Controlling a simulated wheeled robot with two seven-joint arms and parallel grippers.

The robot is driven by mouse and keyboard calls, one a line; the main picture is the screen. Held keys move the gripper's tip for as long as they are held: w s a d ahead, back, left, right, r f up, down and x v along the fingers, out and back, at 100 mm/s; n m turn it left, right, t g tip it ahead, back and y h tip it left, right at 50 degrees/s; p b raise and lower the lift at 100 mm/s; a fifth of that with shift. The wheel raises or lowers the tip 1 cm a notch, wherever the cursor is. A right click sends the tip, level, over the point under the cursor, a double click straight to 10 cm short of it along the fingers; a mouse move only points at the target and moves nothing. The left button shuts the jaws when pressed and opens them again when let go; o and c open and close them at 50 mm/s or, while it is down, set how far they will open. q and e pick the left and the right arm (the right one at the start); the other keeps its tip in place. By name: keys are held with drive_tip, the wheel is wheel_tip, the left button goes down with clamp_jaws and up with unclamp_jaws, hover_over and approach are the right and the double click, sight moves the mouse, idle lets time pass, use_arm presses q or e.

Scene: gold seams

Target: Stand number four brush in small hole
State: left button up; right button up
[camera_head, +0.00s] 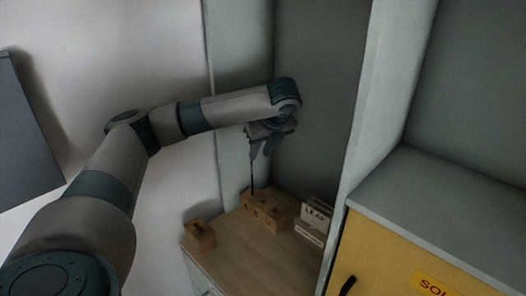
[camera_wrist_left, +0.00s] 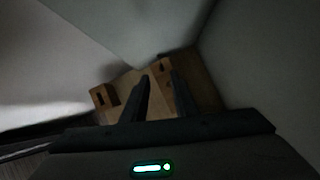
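A thin dark brush (camera_head: 252,180) is upright below my left gripper in the head view. Its lower end is at the left part of a wooden block (camera_head: 263,210) with holes and markings; I cannot tell whether it is inside a hole. My left gripper (camera_head: 262,150) points down above the block. In the left wrist view, the fingers of my left gripper (camera_wrist_left: 159,82) are apart, with wood visible between them. The brush is not distinct there, and its number is not readable. My right gripper is not in view.
A smaller wooden block (camera_head: 199,237) with a dark slot stands at the left on the wooden top (camera_head: 250,262). A holder with a card reading "LEAF" (camera_head: 314,219) stands at the right. A panel (camera_head: 352,130) and yellow cabinet (camera_head: 400,255) bound the right side.

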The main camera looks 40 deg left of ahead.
use_arm(q)
drive_tip(key=shift+v, duration=1.45)
idle(0.4)
